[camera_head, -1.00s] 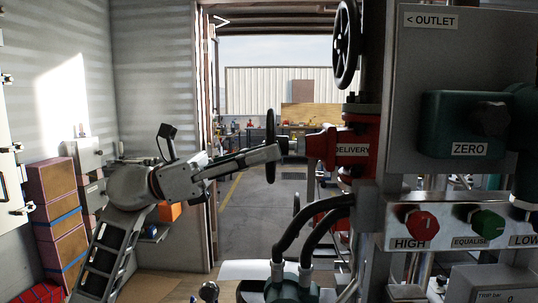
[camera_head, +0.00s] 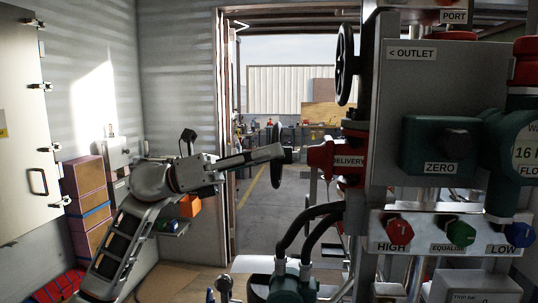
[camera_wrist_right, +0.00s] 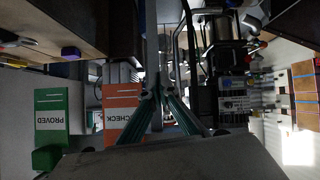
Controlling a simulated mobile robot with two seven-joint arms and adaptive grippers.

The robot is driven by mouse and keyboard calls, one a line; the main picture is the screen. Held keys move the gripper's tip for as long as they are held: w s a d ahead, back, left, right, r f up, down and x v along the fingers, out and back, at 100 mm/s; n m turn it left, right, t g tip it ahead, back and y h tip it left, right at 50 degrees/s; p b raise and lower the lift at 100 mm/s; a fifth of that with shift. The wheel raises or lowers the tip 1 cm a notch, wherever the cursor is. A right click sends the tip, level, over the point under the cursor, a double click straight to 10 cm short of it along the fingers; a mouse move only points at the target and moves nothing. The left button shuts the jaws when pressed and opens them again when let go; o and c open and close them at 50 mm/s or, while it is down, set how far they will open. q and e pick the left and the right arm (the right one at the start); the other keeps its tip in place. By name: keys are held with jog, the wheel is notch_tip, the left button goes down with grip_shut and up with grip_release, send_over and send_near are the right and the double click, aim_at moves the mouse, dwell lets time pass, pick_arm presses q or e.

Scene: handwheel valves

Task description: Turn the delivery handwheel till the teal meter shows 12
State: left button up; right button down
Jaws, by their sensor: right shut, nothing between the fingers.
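The delivery handwheel (camera_head: 275,176) is a dark wheel seen nearly edge-on, left of the red valve body (camera_head: 320,157) with the DELIVERY label. My left gripper (camera_head: 268,153) reaches it from the left, its fingers overlapping the wheel at mid-height. Whether they grip it or only lie in front, and how far they are open, I cannot tell. The teal meter (camera_head: 515,130) is cut off by the right edge; its face shows 16 with the rest cut. My right gripper (camera_wrist_right: 160,90) is shut and empty in the right wrist view.
Another dark handwheel (camera_head: 345,63) stands above the valve. A grey panel (camera_head: 395,100) carries a teal ZERO block (camera_head: 437,143). Below are red HIGH (camera_head: 397,229), green EQUALISE (camera_head: 460,233) and blue LOW (camera_head: 520,234) knobs. Green PROVED (camera_wrist_right: 58,110) and orange CHECK (camera_wrist_right: 122,112) boxes show in the wrist view.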

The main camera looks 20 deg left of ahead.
pick_arm(q)
jog(key=shift+w+a+f, duration=0.1)
jog(key=shift+f, duration=0.05)
dwell(0.3)
jog(key=a+b, duration=0.2)
jog(key=a, duration=0.1)
jog(key=shift+s+a, duration=0.1)
jog(key=shift+s, duration=0.3)
